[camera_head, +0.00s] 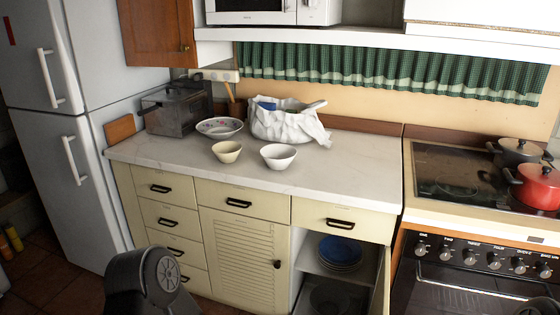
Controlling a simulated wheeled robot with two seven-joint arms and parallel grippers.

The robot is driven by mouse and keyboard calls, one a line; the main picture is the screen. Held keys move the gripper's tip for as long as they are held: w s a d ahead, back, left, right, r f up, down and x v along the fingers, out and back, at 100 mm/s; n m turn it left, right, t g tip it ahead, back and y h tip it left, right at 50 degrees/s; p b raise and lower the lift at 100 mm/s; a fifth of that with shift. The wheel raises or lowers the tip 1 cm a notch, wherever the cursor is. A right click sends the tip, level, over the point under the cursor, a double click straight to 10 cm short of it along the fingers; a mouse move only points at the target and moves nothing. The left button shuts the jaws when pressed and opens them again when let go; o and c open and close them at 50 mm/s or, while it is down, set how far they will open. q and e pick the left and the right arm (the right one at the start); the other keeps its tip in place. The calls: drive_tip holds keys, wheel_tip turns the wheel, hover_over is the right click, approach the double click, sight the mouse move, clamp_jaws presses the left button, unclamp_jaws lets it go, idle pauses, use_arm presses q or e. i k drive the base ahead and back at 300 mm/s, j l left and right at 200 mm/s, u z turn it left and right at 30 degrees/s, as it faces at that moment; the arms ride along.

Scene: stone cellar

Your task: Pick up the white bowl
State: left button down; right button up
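A small white bowl (278,157) stands upright on the pale marble-look counter (345,165). A cream-coloured bowl (227,153) of similar size stands just left of it, slightly apart. A wider bowl with a patterned inside (219,129) stands behind them to the left. A dark rounded part at the bottom left looks like a link of my arm. Neither gripper shows in the head view, and no gripper is at the bowls.
A white bag (287,125) lies behind the white bowl, and a metal toaster (176,108) stands at the back left. A stove (455,185) with a red pot (537,187) is at the right. The cabinet below holds blue plates (340,251). The counter's front and right are clear.

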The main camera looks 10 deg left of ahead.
sight(278, 156)
drive_tip(key=i+j+z, duration=0.15)
drive_tip(key=z, duration=0.3)
drive_tip(key=i+j+z, duration=0.1)
drive_tip(key=j+z, duration=0.65)
drive_tip(key=z, duration=0.15)
drive_tip(key=j+z, duration=0.25)
drive_tip(key=j, duration=1.55)
